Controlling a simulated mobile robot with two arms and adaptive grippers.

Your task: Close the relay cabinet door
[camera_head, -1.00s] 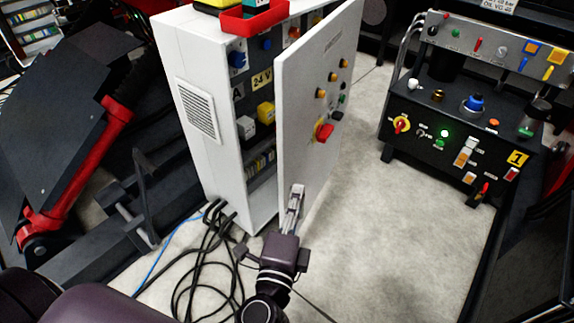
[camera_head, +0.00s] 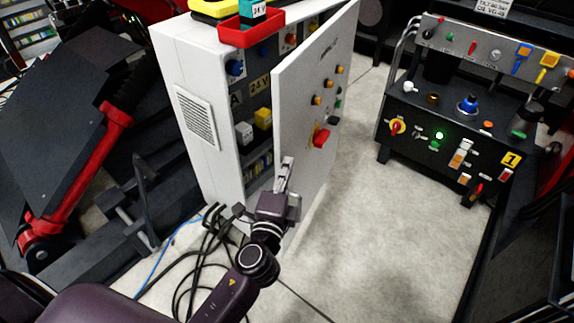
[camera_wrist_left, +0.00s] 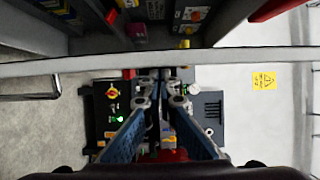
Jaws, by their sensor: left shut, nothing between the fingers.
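The white relay cabinet (camera_head: 180,70) stands in the upper middle of the head view. Its door (camera_head: 295,95) hangs ajar, with the wide gap facing me and shelves of relays showing behind it. The door carries orange buttons and a red switch (camera_head: 321,138). My left gripper (camera_head: 287,162) is shut and empty, its fingertips at the free edge of the door, low down. In the left wrist view the door edge (camera_wrist_left: 80,65) runs across the frame just beyond the fingertips (camera_wrist_left: 160,75). I cannot tell whether they touch. My right gripper is out of view.
A red tray (camera_head: 236,35) sits on top of the cabinet. Black cables (camera_head: 190,265) lie on the floor at its foot. A control console (camera_head: 440,125) with a green light stands to the right. Pale floor (camera_head: 375,200) is clear between door and console.

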